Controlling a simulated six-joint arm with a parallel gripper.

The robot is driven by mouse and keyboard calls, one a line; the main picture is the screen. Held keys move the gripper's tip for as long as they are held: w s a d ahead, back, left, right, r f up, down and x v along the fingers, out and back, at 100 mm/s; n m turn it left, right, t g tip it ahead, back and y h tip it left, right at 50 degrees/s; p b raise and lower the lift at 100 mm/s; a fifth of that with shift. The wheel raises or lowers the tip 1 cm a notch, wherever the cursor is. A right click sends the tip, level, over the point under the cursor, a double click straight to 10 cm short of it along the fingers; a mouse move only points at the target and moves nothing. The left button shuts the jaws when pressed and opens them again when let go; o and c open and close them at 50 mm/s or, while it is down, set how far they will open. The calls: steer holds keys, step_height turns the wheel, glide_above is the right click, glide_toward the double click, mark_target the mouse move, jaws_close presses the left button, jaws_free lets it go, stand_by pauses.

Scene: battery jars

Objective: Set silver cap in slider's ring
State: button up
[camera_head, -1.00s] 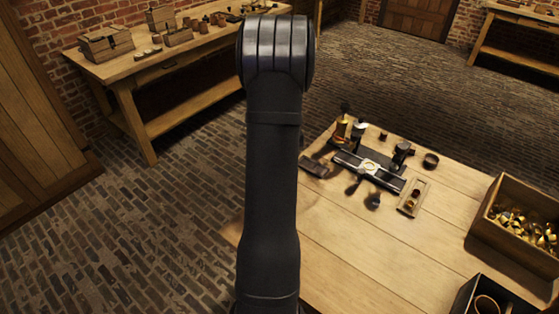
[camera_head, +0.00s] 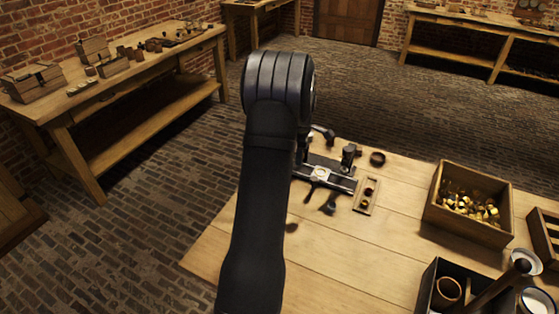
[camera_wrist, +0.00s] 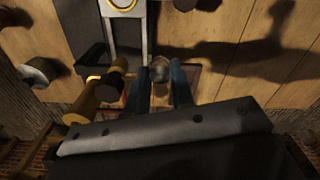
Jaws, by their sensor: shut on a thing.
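In the wrist view my gripper (camera_wrist: 160,88) is shut on a small round silver-grey piece, the silver cap (camera_wrist: 160,69), held between its two fingertips. The slider (camera_wrist: 125,38) is a pale metal frame at the top of the wrist view, with a gold-rimmed ring (camera_wrist: 122,5) cut by the picture's edge. The cap is below and right of the ring in that view, apart from it. In the head view the slider's pale plate (camera_head: 321,174) shows on a dark rail on the bench. My gripper is hidden behind my arm there.
A brass cylinder with a dark end (camera_wrist: 98,98) lies close left of my gripper. A small wooden tray (camera_head: 360,208) is right of the rail. Dark posts (camera_head: 348,154) stand behind it. A crate (camera_head: 437,212) of brass parts is farther right.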

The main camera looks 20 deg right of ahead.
steer(key=s+d+n, duration=0.1)
steer(key=d+n, duration=0.3)
steer(key=d, duration=0.5)
steer(key=shift+a+f, duration=0.2)
steer(key=shift+f, duration=2.45)
steer(key=shift+r, duration=0.2)
steer(key=shift+r, duration=0.6)
steer(key=shift+r, duration=0.25)
steer(key=shift+r, duration=0.45)
steer(key=shift+r, duration=0.1)
steer(key=shift+f, duration=1.2)
stand_by(0.4)
